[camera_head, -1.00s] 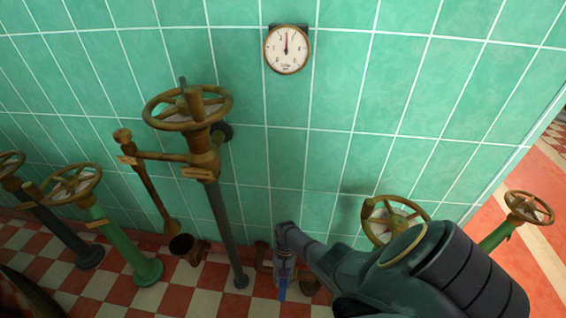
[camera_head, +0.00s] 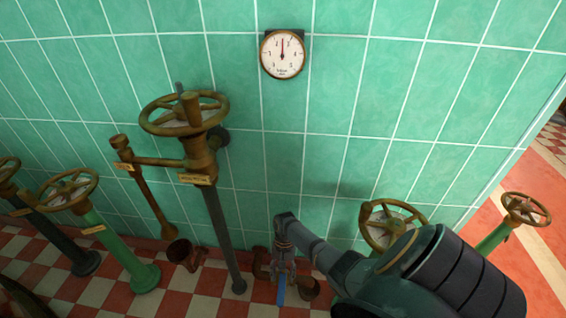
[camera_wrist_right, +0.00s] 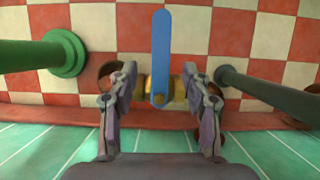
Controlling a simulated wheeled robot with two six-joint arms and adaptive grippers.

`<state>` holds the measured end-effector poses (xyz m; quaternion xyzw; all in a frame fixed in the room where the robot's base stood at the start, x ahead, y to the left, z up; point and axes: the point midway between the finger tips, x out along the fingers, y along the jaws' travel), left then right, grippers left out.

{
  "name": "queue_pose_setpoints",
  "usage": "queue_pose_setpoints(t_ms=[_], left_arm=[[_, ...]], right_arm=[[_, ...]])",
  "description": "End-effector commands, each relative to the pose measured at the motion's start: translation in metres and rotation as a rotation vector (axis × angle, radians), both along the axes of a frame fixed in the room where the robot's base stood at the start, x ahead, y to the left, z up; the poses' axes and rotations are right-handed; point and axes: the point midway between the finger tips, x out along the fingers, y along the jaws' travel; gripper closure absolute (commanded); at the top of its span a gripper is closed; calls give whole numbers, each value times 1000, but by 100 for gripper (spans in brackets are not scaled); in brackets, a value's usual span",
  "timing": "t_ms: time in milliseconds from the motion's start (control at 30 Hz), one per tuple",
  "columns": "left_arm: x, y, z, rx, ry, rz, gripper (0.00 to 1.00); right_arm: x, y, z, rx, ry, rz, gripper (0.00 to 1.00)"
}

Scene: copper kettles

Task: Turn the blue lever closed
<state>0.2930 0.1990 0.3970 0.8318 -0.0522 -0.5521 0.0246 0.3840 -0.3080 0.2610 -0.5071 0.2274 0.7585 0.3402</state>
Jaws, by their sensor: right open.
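The blue lever (camera_wrist_right: 160,58) is a flat bar with a rounded end. In the wrist view it points straight up the picture from a brass valve body (camera_wrist_right: 178,92) low by the wall. In the head view the lever (camera_head: 281,291) shows as a small blue strip below my right gripper (camera_head: 284,264). My right gripper (camera_wrist_right: 160,72) is open, with one finger on each side of the lever and a visible gap on both sides. The valve is partly hidden by the fingers. My left gripper is not in view.
A tall brass handwheel valve (camera_head: 186,114) on a dark pipe stands left of my arm. Another handwheel (camera_head: 389,224) is close behind my right arm. A green pipe (camera_wrist_right: 45,54) and a dark pipe (camera_wrist_right: 270,92) flank the lever. A gauge (camera_head: 282,54) hangs on the tiled wall.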

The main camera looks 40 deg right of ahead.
Motion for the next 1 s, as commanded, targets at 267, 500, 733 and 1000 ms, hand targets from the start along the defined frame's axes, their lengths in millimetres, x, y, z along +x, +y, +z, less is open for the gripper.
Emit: queue_pose_setpoints(t_ms=[267,500,733,1000], left_arm=[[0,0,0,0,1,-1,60],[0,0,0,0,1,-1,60],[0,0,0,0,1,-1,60],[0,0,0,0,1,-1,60]], right_arm=[[14,-16,52,0,-1,1,51],[17,-19,63,0,1,0,51],[17,-19,62,0,1,1,51],[15,-16,60,0,-6,13,51]])
